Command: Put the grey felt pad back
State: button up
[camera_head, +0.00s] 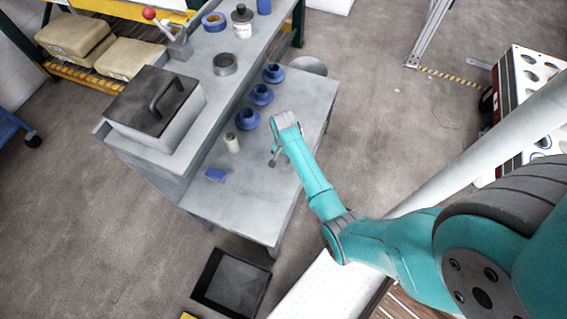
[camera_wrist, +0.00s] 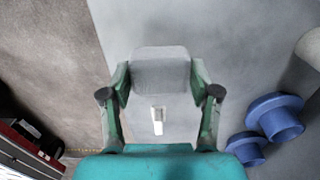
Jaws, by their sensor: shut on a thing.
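The grey felt pad (camera_wrist: 160,72) is a flat, pale grey piece with rounded corners, clear in the wrist view. My gripper (camera_wrist: 160,88) is shut on it, with one finger at each side edge. In the head view my gripper (camera_head: 276,158) is small and hangs over the right part of the grey bench's lower top (camera_head: 255,190). The pad cannot be made out clearly there. In the wrist view the bench top lies below the pad; I cannot tell the height of the gap. A small white piece (camera_wrist: 157,121) shows between the fingers.
Blue flanged parts (camera_head: 262,94) stand in a row behind my gripper. A white cylinder (camera_head: 232,143) and a blue block (camera_head: 215,174) are to its left. A lidded grey box (camera_head: 155,105) sits on the raised shelf. A black tray (camera_head: 231,284) lies on the floor in front.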

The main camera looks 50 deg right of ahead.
aim_at(284, 163)
jog(key=shift+f, duration=2.5)
jog(key=shift+f, duration=0.1)
jog(key=o, duration=1.1)
